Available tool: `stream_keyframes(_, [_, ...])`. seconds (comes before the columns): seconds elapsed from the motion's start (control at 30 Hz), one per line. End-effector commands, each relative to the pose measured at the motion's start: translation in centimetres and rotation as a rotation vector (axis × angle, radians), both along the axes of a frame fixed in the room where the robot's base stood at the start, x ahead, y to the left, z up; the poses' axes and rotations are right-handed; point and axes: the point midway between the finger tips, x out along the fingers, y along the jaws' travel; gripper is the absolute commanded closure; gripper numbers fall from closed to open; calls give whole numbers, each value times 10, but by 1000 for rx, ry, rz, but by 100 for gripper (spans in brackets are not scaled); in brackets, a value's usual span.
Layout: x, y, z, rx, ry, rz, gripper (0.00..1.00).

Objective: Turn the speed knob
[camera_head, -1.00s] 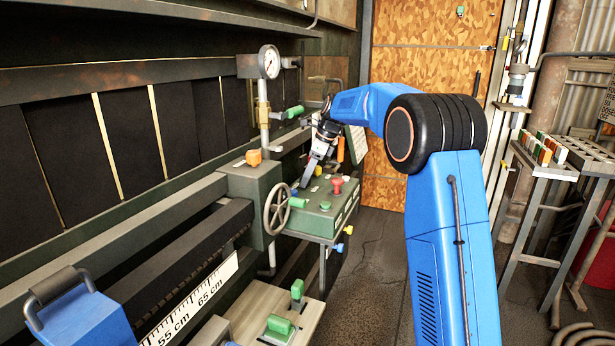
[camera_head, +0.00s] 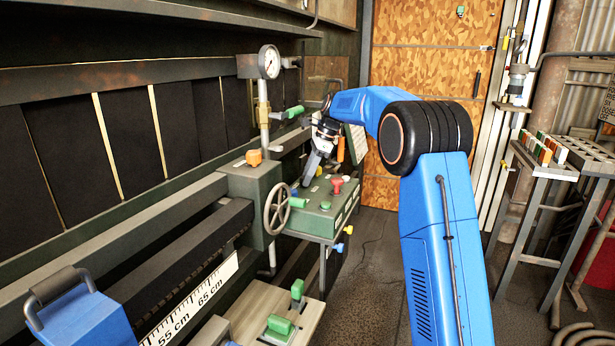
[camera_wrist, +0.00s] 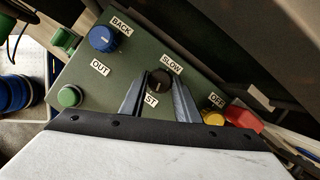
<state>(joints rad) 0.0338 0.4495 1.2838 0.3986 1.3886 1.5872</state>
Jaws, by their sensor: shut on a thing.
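The speed knob (camera_wrist: 159,81) is a dark round knob with a pale pointer line, on the green control panel between the labels SLOW and a partly hidden one ending in ST. My gripper (camera_wrist: 158,92) has one finger on each side of it and is shut on it. The fingers hide part of the panel and the lower label. In the head view my gripper (camera_head: 307,180) points down at the back left of the panel (camera_head: 318,225). The knob itself is too small or hidden to make out there.
A blue knob (camera_wrist: 103,39) by BACK and a green button (camera_wrist: 69,96) are left of my fingers in the wrist view. A yellow knob (camera_wrist: 213,118) and a red part (camera_wrist: 243,119) are close on the right. A handwheel (camera_head: 277,211) stands left of the panel.

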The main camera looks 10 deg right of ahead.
Motion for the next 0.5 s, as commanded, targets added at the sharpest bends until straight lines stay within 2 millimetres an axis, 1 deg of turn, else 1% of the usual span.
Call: stream_keyframes(0.5, [5, 1, 0, 0, -2, 490, 93])
